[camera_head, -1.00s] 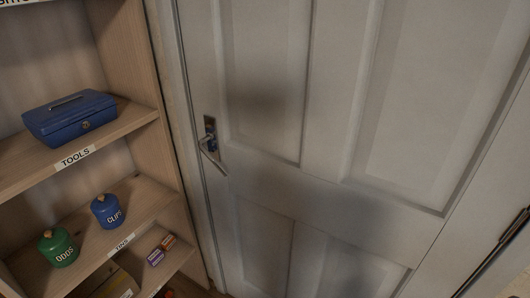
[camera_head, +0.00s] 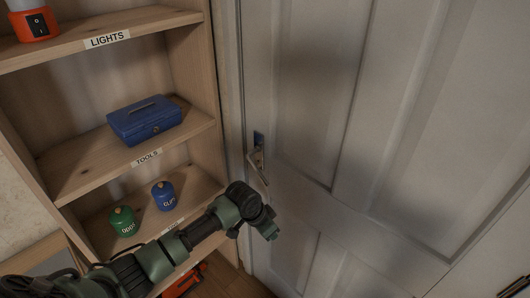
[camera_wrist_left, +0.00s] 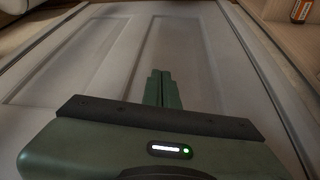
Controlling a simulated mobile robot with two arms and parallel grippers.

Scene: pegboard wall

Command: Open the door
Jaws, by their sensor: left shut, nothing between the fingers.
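The white panelled door (camera_head: 330,150) fills the right half of the head view and looks closed. Its metal lever handle (camera_head: 258,164) sits on a plate near the door's left edge. My left gripper (camera_head: 270,228) comes in from the left, in front of the door and below the handle, apart from it. In the left wrist view its green fingers (camera_wrist_left: 162,88) are together and empty, pointing toward the door panels (camera_wrist_left: 115,55). The handle does not show in the wrist view.
A wooden shelf unit (camera_head: 190,65) stands left of the door. It holds a blue cash box (camera_head: 145,119), a green tin (camera_head: 123,221), a blue tin (camera_head: 163,195) and an orange lamp (camera_head: 34,25). My left arm passes in front of the lower shelves.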

